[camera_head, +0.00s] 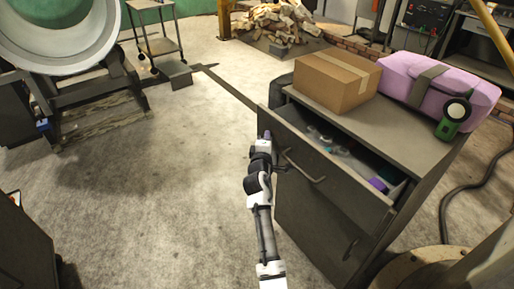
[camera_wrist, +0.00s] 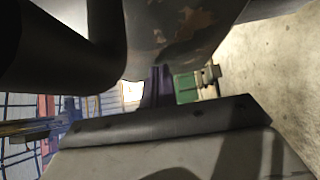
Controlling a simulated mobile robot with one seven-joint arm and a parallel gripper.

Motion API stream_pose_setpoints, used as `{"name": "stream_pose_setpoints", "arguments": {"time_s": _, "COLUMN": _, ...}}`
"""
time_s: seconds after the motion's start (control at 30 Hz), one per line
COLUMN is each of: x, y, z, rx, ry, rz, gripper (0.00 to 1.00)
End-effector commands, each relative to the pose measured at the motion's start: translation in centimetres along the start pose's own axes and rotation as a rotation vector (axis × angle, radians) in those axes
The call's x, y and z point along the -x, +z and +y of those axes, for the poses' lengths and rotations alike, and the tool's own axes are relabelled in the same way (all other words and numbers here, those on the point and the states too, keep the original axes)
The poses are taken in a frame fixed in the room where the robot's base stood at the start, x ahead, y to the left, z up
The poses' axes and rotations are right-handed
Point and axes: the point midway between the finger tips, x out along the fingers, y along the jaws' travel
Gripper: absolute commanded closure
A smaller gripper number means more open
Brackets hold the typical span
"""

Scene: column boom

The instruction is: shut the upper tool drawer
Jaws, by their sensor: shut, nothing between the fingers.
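The upper tool drawer (camera_head: 332,186) of the dark grey cabinet is pulled out in the head view. Its inside shows along the gap below the cabinet top, with teal, grey and purple items in it. A bar handle (camera_head: 304,168) is on its front. My gripper (camera_head: 267,137) is shut and empty at the left end of the drawer front, in front of the panel. I cannot tell whether it touches the panel. The wrist view is dark and close; dark purple finger shapes (camera_wrist: 155,86) show near its middle, and the drawer cannot be made out clearly there.
A cardboard box (camera_head: 338,80), a pink case (camera_head: 425,80) and a green tool (camera_head: 453,118) stand on the cabinet top (camera_head: 400,135). A lower drawer front (camera_head: 310,225) is below. A black hose (camera_head: 443,210) lies at right. Open floor (camera_head: 170,200) lies left of my arm.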

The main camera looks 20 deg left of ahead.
Motion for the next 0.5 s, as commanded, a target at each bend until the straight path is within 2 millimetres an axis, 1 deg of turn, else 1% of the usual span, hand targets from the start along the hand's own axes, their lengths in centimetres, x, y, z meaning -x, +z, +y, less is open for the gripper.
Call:
{"name": "stream_pose_setpoints", "arguments": {"time_s": 0.03, "x": -1.2, "y": 1.3, "z": 0.3, "rx": 0.003, "ry": 0.001, "rz": -0.008, "gripper": 1.00}}
{"name": "stream_pose_setpoints", "arguments": {"time_s": 0.2, "x": -4.2, "y": 4.3, "z": 0.2, "rx": 0.002, "ry": 0.000, "rz": -0.006, "gripper": 1.00}}
{"name": "stream_pose_setpoints", "arguments": {"time_s": 0.3, "x": -5.7, "y": 5.7, "z": 0.2, "rx": 0.003, "ry": 0.000, "rz": -0.005, "gripper": 1.00}}
{"name": "stream_pose_setpoints", "arguments": {"time_s": 0.5, "x": -7.8, "y": 7.8, "z": 0.1, "rx": 0.002, "ry": 0.001, "rz": -0.003, "gripper": 1.00}}
